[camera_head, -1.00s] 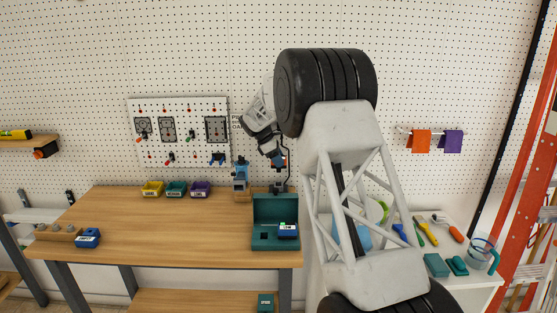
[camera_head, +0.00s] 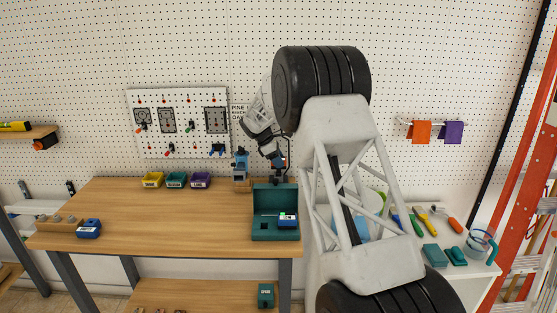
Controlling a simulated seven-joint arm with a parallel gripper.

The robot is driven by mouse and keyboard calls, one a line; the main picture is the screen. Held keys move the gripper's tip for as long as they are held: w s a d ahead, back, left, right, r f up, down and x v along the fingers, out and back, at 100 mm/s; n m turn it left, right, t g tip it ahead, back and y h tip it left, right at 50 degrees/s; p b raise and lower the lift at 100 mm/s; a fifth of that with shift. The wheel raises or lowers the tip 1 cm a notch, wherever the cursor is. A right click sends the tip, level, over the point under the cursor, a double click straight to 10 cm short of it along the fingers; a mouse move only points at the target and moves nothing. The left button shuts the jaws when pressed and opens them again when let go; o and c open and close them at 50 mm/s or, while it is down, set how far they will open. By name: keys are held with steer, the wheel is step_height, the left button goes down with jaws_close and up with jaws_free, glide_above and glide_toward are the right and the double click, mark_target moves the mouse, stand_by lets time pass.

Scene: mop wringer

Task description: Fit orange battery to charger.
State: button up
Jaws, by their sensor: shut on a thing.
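No orange battery can be picked out for certain. The charger is probably the teal open-backed unit (camera_head: 262,234) at the bench's right end. A blue labelled block (camera_head: 287,220) with a small green light sits in its right side. My gripper (camera_head: 277,157) is behind the unit, near the pegboard, below my white wrist. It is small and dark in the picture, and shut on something. A small red-orange patch shows there, but I cannot tell what the held thing is. My large white arm link hides the area to the right.
Yellow, teal and purple bins (camera_head: 176,180) stand at the bench's back, beside a blue tool (camera_head: 240,168). Another blue block (camera_head: 88,228) lies at the left. The bench (camera_head: 170,225) middle is clear. An orange-black item (camera_head: 44,141) sits at the left shelf.

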steer(key=shift+f, duration=1.7)
stand_by(1.1)
steer(key=o, duration=1)
steer(key=shift+c, duration=0.2)
steer(key=shift+r, duration=0.15)
